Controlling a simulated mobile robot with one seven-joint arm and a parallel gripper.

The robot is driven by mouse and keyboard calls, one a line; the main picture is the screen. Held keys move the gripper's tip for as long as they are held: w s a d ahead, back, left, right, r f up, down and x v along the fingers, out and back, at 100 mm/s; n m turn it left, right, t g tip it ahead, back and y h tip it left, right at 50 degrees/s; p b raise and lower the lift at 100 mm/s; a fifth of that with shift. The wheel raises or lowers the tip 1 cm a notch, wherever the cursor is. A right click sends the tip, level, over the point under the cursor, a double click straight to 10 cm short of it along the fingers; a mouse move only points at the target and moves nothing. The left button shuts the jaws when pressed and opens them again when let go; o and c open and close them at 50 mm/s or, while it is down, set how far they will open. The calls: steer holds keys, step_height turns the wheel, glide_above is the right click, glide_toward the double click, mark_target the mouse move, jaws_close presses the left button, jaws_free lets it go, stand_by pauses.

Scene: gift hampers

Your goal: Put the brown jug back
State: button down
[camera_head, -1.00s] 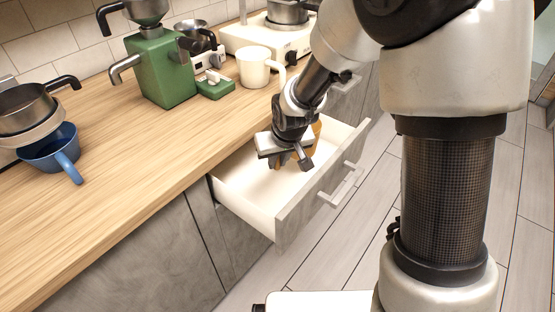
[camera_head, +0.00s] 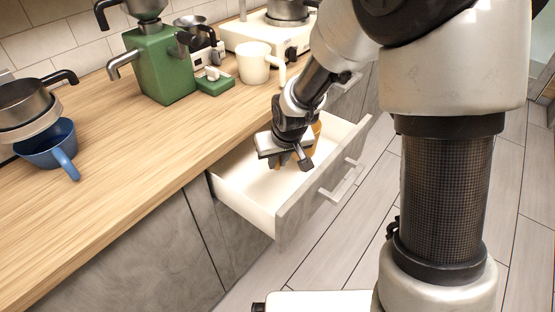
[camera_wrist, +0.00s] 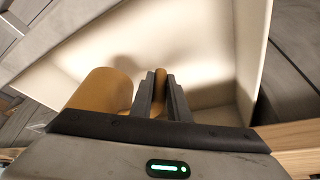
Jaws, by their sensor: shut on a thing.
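The brown jug (camera_wrist: 100,90) is in the open drawer (camera_head: 243,195), at its far end in the head view. In the wrist view its rounded body is left of my fingers, and its handle (camera_wrist: 160,78) stands between them. My gripper (camera_wrist: 162,95) is shut on that handle. In the head view my gripper (camera_head: 291,162) points down into the drawer and hides most of the jug. I cannot tell whether the jug touches the drawer floor.
The wooden counter (camera_head: 130,150) runs along the left. On it are a green grinder (camera_head: 165,75), a white mug (camera_head: 254,64), a blue cup (camera_head: 48,146) with a pan (camera_head: 25,100) above it, and a white stove (camera_head: 265,40). The drawer's near part is empty.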

steer(key=shift+f+b, duration=2.8)
steer(key=shift+f, duration=0.35)
stand_by(2.4)
steer(key=c, duration=1.6)
jaws_free()
steer(key=shift+o, duration=0.2)
steer(key=o, duration=0.5)
steer(key=shift+o, duration=0.2)
steer(key=p+v, duration=0.5)
steer(key=v, duration=1.2)
steer(key=shift+r+p, duration=0.2)
steer(key=shift+p, duration=0.1)
steer(key=shift+d, duration=0.15)
